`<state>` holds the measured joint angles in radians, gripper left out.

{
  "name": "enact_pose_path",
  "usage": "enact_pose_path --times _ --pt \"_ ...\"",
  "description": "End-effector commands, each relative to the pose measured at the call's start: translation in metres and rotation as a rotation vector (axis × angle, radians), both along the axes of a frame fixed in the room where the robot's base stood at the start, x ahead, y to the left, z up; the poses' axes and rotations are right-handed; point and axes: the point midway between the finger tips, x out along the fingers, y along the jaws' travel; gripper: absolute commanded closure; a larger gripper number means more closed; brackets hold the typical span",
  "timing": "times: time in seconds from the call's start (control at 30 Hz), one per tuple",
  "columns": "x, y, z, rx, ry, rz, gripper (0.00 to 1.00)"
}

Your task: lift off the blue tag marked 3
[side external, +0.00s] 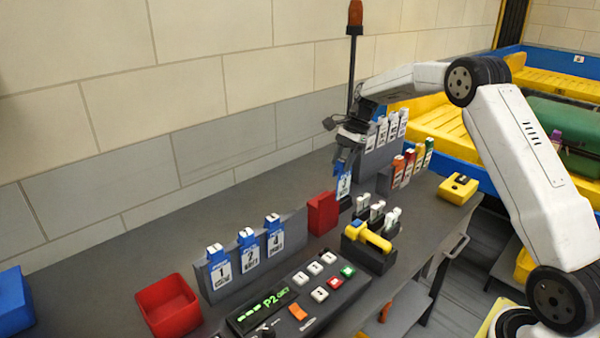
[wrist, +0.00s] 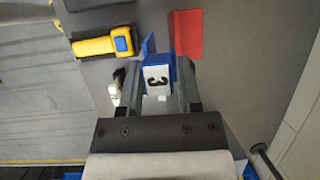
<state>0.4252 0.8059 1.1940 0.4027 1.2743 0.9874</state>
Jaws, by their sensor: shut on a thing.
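The blue tag marked 3 (side external: 343,187) has a blue top and a white face. My gripper (side external: 346,163) is shut on it, above the bench just behind the red block. In the wrist view the tag (wrist: 158,80) sits between the two fingers of my gripper (wrist: 162,72), its black 3 showing sideways. I cannot tell whether its lower end is clear of what is beneath it.
A red block (side external: 322,212) stands close by. A yellow scanner (side external: 368,237) in a dark holder and several white tags (side external: 377,212) are to the right. A rack (side external: 292,232) of blue tags, a button panel (side external: 300,295) and a red bin (side external: 168,305) are nearer.

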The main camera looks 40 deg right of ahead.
Motion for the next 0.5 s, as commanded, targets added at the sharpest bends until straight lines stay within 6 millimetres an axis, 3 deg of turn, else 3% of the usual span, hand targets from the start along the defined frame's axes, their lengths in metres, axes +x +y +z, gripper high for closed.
enact_pose_path --times 0.5 --pt "0.000 0.000 0.023 -0.001 -0.002 -0.001 1.00"
